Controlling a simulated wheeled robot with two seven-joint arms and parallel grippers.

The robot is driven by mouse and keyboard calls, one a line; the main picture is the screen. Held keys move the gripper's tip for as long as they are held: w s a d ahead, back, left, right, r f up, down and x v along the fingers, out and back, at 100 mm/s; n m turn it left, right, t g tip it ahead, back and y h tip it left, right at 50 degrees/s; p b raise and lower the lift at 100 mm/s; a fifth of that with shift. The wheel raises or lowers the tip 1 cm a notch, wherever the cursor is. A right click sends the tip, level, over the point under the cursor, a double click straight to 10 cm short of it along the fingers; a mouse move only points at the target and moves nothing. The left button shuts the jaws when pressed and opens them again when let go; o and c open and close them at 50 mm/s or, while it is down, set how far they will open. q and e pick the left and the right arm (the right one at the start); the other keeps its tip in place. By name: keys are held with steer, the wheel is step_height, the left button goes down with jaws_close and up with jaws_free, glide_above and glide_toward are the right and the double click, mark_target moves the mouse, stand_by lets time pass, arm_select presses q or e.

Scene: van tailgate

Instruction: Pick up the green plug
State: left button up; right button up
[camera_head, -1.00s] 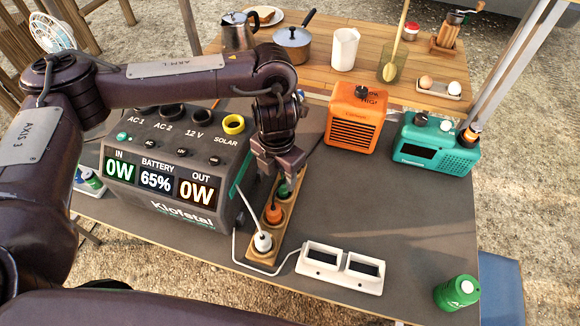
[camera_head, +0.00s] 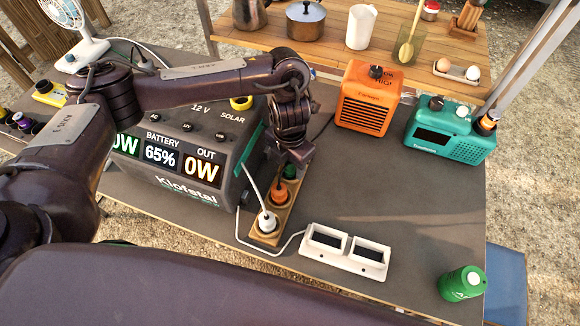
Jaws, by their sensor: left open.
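The green plug (camera_head: 290,172) sits at the far end of a wooden power strip (camera_head: 259,236), partly hidden by my gripper. In front of it on the strip are an orange plug (camera_head: 279,194) and a white plug (camera_head: 267,222) with cords. My left gripper (camera_head: 297,161) points down right at the green plug, its jaws open. I cannot tell whether the fingers touch the plug or are around it. My right gripper is not in view.
A power station (camera_head: 185,198) stands close left of the strip. A green can (camera_head: 461,284) stands front right. The grey table's right middle is clear.

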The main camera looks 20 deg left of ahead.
arm_select(q)
steer(key=c, duration=1.1)
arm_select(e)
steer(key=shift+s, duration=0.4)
arm_select(q)
steer(key=shift+o, duration=0.2)
step_height(320, 180, up, 24)
steer(key=p, duration=0.8)
steer(key=shift+r, duration=0.15)
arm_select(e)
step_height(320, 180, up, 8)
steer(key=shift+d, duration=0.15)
arm_select(q)
steer(key=shift+a, duration=0.1)
steer(key=w+a+p, duration=0.1)
steer(key=a, duration=0.6)
steer(key=w+a+p, duration=0.2)
steer(key=a, duration=0.4)
steer(key=w+a+p, duration=0.1)
steer(key=w+a, duration=0.1)
steer(key=a, duration=0.5)
steer(key=shift+a+p, duration=0.35)
steer(key=shift+p, duration=0.05)
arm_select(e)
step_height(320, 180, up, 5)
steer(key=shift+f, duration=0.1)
